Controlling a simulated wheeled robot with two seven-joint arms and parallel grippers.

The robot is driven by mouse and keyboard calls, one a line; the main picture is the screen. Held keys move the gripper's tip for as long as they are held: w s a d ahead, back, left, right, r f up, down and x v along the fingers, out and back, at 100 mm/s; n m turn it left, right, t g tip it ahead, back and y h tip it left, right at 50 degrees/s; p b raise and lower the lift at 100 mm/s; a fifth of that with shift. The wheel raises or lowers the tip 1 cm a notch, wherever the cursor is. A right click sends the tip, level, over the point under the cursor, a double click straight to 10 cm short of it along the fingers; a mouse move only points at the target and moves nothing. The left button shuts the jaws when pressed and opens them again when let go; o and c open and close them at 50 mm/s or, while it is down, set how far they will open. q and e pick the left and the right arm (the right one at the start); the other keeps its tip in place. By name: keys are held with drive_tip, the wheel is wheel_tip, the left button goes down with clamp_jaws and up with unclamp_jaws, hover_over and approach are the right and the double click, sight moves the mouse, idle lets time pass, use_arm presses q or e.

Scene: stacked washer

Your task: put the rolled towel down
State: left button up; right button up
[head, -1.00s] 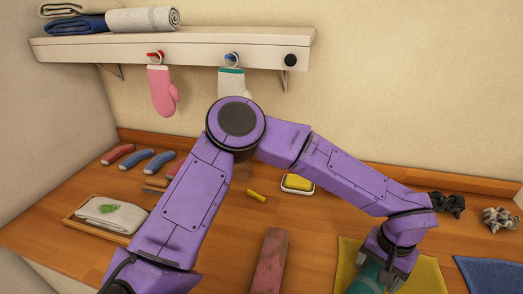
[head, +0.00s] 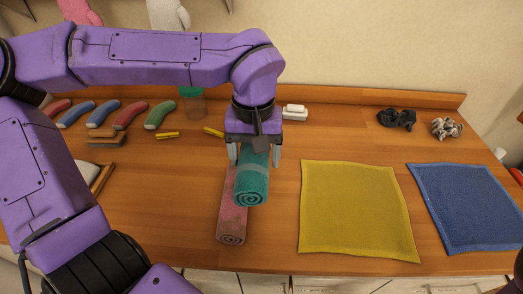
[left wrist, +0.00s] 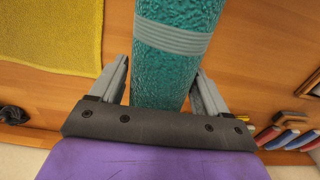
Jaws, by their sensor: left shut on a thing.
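My left gripper (head: 254,154) is shut on a teal rolled towel (head: 251,187), with one finger on each side of it. The towel has a pale band and its spiral end faces me. In the head view it overlaps a pink rolled towel (head: 232,222) lying on the wooden counter; I cannot tell whether the two touch. The left wrist view shows the teal towel (left wrist: 165,75) between the fingers, its near end hidden by the gripper body. My right gripper is not in view.
A yellow cloth (head: 358,210) lies flat right of the towels, with a blue cloth (head: 466,208) farther right. Scrunchies (head: 396,118) lie behind them.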

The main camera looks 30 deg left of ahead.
use_arm(q)
drive_tip(key=w+f, duration=0.1)
drive_tip(key=w, duration=0.1)
drive_tip(key=w+f, duration=0.1)
drive_tip(key=w, duration=0.1)
drive_tip(key=w+f, duration=0.1)
drive_tip(key=w, duration=0.1)
drive_tip(key=shift+w+p, duration=0.2)
drive_tip(key=shift+p, duration=0.1)
drive_tip(key=w+f, duration=0.1)
drive_tip(key=f, duration=0.1)
drive_tip(key=w+f, duration=0.2)
drive_tip(key=shift+w+f, duration=0.25)
drive_tip(key=shift+w, duration=0.05)
drive_tip(key=f, duration=0.2)
drive_tip(key=w+f, duration=0.1)
drive_tip(key=f, duration=0.1)
drive_tip(key=shift+d, duration=0.1)
drive_tip(key=shift+s, duration=0.1)
drive_tip(key=o, duration=1.1)
drive_tip(key=shift+f, duration=0.2)
